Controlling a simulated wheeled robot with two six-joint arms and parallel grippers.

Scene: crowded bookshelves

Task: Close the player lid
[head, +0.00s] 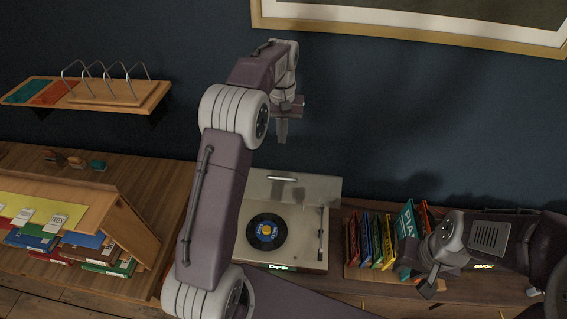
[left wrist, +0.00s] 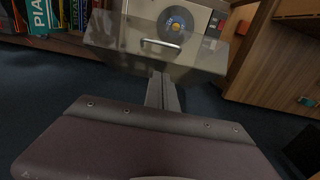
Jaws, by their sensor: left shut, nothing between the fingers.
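The record player (head: 284,258) sits on the wooden cabinet with a black record (head: 266,232) on its platter. Its clear lid (head: 315,190) stands raised at the back, with a pale handle (head: 283,178) on it. In the left wrist view the lid (left wrist: 115,35), its handle (left wrist: 160,45) and the record (left wrist: 175,24) show beyond the fingers. My left gripper (head: 282,140) is shut and empty, high above and behind the lid, fingers pointing down; its fingers also show in the left wrist view (left wrist: 162,78). My right gripper (head: 428,288) is low at the right; its finger opening is unclear.
Colourful upright record sleeves (head: 370,240) stand right of the player, close to my right arm. A sloped wooden rack (head: 125,225) with files is at the left. A wall shelf (head: 100,95) with wire dividers and a framed picture (head: 400,32) are on the dark wall.

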